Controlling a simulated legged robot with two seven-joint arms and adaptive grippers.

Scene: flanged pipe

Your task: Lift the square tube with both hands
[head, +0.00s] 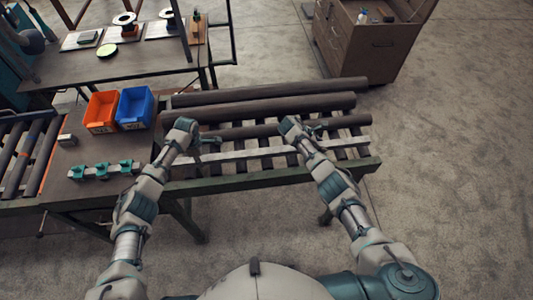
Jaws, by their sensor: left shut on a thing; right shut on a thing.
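A long dark tube (252,131) lies across the roller rack, nearest me of the long dark pieces. Its square section is too small to make out. My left gripper (208,142) is shut on its left part. My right gripper (308,127) is shut on it right of the middle. The hands hide parts of the tube. I cannot tell whether it touches the rack or is slightly above it.
Two more long dark pieces, a round pipe (265,107) and a farther bar (270,91), lie just behind. Orange (101,112) and blue (134,108) bins and a teal fixture (103,170) stand left. Open floor (450,180) lies right.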

